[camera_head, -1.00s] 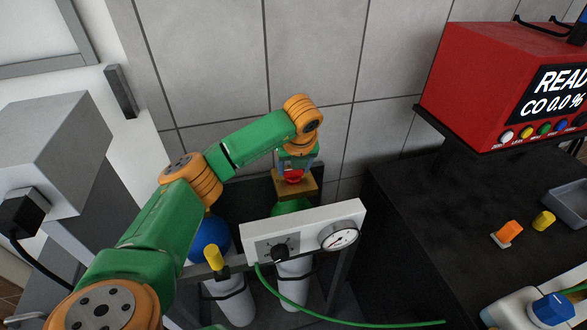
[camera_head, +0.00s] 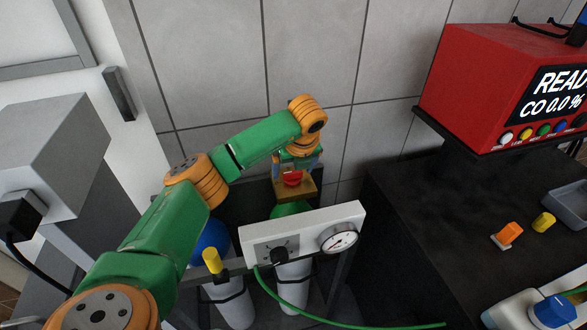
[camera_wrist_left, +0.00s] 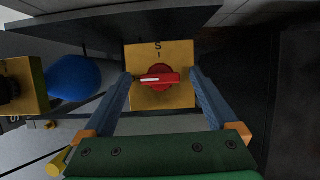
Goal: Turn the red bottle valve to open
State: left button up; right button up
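The red valve knob (camera_head: 292,178) sits on a yellow plate (camera_head: 309,188) above a green-topped bottle (camera_head: 290,208). In the left wrist view, the red knob (camera_wrist_left: 160,79) has a crosswise handle with a white line pointing left. The yellow plate (camera_wrist_left: 175,50) carries an "S" and a short mark above the knob. My left gripper (camera_head: 297,164) is open over the knob. In the left wrist view its blue fingers (camera_wrist_left: 161,74) stand either side of the knob, with gaps between. My right gripper is not in view.
A blue-topped bottle (camera_head: 210,242) with a yellow handle (camera_head: 212,260) stands to the left. A white gauge panel (camera_head: 350,212) is in front of the bottles, with a green hose (camera_head: 330,320). A tiled wall (camera_head: 310,50) is behind. A dark bench (camera_head: 420,230) fills the right.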

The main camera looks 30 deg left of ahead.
pick_arm(q)
jog(key=b+v, duration=0.1)
jog(key=v, duration=0.6)
dwell(0.3)
